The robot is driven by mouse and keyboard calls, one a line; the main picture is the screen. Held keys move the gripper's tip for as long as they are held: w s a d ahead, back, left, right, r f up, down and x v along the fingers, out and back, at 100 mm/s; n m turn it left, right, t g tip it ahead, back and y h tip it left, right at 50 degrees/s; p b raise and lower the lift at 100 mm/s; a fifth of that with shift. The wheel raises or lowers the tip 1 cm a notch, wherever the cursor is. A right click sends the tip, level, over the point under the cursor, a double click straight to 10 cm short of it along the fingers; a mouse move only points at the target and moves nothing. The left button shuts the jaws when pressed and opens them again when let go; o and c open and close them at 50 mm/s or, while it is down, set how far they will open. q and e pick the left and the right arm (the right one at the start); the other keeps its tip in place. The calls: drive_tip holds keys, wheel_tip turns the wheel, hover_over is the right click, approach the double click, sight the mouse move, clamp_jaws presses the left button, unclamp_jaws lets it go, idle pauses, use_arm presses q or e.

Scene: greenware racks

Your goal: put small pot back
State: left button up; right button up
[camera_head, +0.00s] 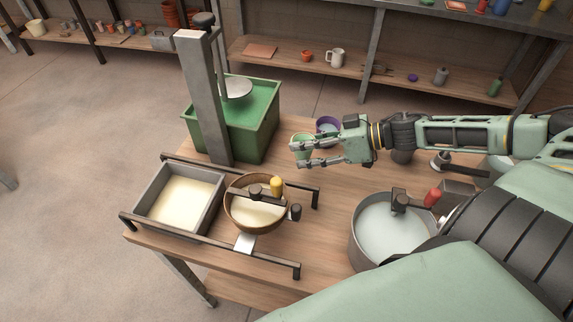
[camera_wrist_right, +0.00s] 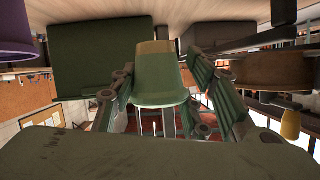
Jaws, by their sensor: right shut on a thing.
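The small pot (camera_head: 303,144) is green, with an unglazed tan band at its narrow end in the right wrist view (camera_wrist_right: 162,82). My right gripper (camera_head: 305,152) reaches in from the right in the head view and is shut on this pot, one finger on each side. It holds the pot over the wooden table, right of the green tub; the gap below the pot is hard to judge. The wrist picture appears upside down, with the table at its top and the pot's tan end toward it. My left gripper is not in view.
A purple pot (camera_head: 327,124) stands close behind the gripper. The green tub (camera_head: 258,135), grey tray (camera_head: 152,187), brown bowl (camera_head: 231,211) and metal pot (camera_head: 355,238) stand on the table (camera_head: 311,208). A grey post (camera_head: 206,100) rises at the left. Shelves (camera_head: 390,80) hold pottery behind.

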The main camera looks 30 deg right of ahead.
drive_tip(key=x, duration=0.5)
drive_tip(key=shift+w+d+f, duration=0.25)
drive_tip(key=shift+w+d, duration=0.05)
drive_tip(key=shift+w, duration=0.1)
drive_tip(key=shift+w+a+f, duration=0.3)
drive_tip(key=shift+w+f, duration=0.05)
wheel_tip(320, 180, down, 3)
drive_tip(key=shift+f, duration=0.1)
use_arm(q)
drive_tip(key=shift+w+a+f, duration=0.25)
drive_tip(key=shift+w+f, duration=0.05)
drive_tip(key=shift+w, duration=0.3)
use_arm(e)
drive_tip(key=shift+f, duration=0.5)
drive_tip(key=o, duration=1.3)
drive_tip(key=shift+f, duration=0.1)
